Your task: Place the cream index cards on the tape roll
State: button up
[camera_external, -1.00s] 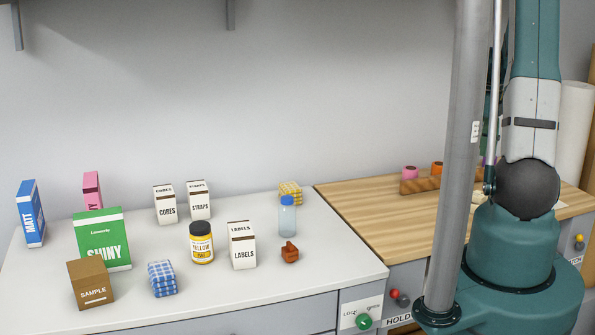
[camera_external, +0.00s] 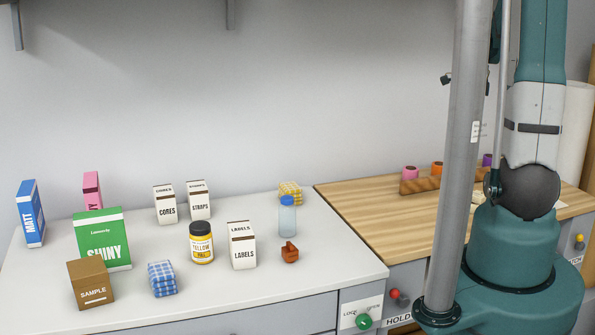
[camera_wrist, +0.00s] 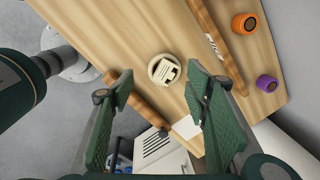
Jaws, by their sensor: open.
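My gripper (camera_wrist: 161,92) is open and empty, with its two green fingers apart above the wooden worktop in the wrist view. Between and beyond the fingertips lies a round cream thing (camera_wrist: 163,71) with dark and pale shapes on its top; it may be the tape roll, but I cannot tell surely. A flat pale cream piece (camera_wrist: 185,127) shows beside the right finger; I cannot tell whether it is the index cards. In the external view my gripper is mostly hidden behind the grey pole.
Wooden rails (camera_wrist: 212,40) cross the worktop. Orange (camera_wrist: 245,23) and purple (camera_wrist: 267,83) cylinders stand at the right. In the external view, a pink cylinder (camera_external: 410,172) stands by a rail, and the white counter (camera_external: 330,262) holds boxes, a yellow jar (camera_external: 201,243) and a bottle (camera_external: 288,215).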

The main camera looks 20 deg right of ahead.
jog(key=s+a+r+n+t, duration=0.1)
jog(key=s+a+r+n, duration=0.1)
jog(key=a+r+n, duration=0.5)
jog(key=s+a+r+n+t, duration=0.2)
jog(key=a+r+n, duration=0.3)
jog(key=a, duration=0.4)
jog(key=s+a+r+n+t, duration=0.2)
jog(key=s+a+n+t, duration=0.1)
jog(key=s+a+n, duration=0.6)
jog(key=a+n, duration=0.3)
jog(key=n, duration=0.2)
jog(key=shift+s+a+r+y, duration=0.15)
jog(key=shift+a+r+y, duration=0.1)
jog(key=shift+a+y, duration=0.1)
